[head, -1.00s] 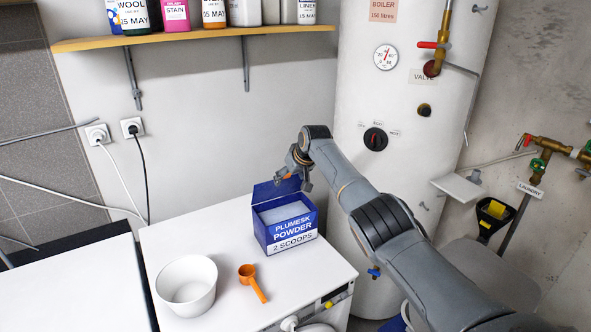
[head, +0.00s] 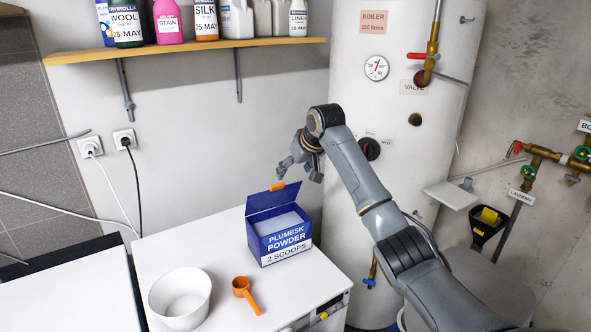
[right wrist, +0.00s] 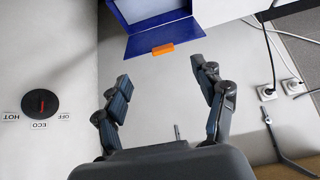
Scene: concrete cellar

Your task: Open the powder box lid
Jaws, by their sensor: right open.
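The blue powder box (head: 287,247), labelled Plumesk Powder, stands on the white worktop with white powder showing inside. Its lid (head: 268,200) is raised at the back edge, tilted up and open, with an orange tab (head: 277,186) on its top edge. The lid (right wrist: 142,42) and its tab (right wrist: 163,48) also show in the right wrist view. My right gripper (head: 301,170) is open and empty, above and behind the lid, apart from it. In the right wrist view its fingers (right wrist: 160,74) are spread, with the tab beyond them. My left gripper is not in view.
A white bowl (head: 180,298) and an orange scoop (head: 246,293) stand on the worktop (head: 190,250) left of the box. A shelf (head: 190,50) of bottles is on the wall above. The boiler (head: 345,115) stands close to my right arm.

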